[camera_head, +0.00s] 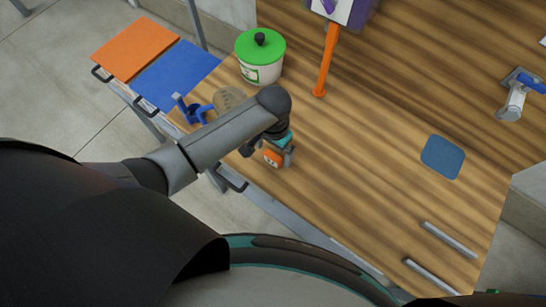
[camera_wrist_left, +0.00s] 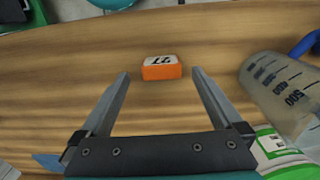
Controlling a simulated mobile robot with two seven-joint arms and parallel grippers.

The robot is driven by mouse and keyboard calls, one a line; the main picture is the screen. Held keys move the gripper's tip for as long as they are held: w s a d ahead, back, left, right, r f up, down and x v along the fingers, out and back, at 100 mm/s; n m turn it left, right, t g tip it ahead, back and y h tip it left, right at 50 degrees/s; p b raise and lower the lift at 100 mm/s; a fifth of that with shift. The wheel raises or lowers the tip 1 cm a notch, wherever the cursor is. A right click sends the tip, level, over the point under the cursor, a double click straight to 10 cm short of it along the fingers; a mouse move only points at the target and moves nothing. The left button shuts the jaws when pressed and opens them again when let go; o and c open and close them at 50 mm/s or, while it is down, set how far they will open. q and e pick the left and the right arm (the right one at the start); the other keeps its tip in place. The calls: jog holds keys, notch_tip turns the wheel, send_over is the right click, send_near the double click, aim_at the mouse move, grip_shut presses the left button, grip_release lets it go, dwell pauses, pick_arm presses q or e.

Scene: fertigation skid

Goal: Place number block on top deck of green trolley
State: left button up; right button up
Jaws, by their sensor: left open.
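The number block (camera_wrist_left: 161,68) is orange with a white top face bearing dark digits, and lies on the wooden bench. It also shows in the head view (camera_head: 272,158), partly hidden by my gripper. My left gripper (camera_wrist_left: 160,74) is open and empty above the bench, with the block ahead between the lines of its two fingers. In the head view the left gripper (camera_head: 270,153) points down over the block. A dark thing with green edges (camera_wrist_left: 22,14) shows at the wrist view's top left corner; I cannot tell whether it is the green trolley. My right gripper is not in view.
A measuring jug (camera_wrist_left: 283,95) and a white bucket with a green lid (camera_head: 260,47) stand near the gripper. Blue (camera_head: 176,76) and orange (camera_head: 135,48) panels lie at the left end. An orange post (camera_head: 327,62) stands behind. The bench is clear right of the gripper, before a blue pad (camera_head: 443,157).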

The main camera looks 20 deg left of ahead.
aim_at(273, 156)
pick_arm(q)
notch_tip(273, 156, down, 4)
jog(key=shift+w+f+b, duration=0.1)
jog(key=shift+w+b, duration=0.05)
jog(key=shift+b, duration=0.25)
jog(key=c, duration=1.5)
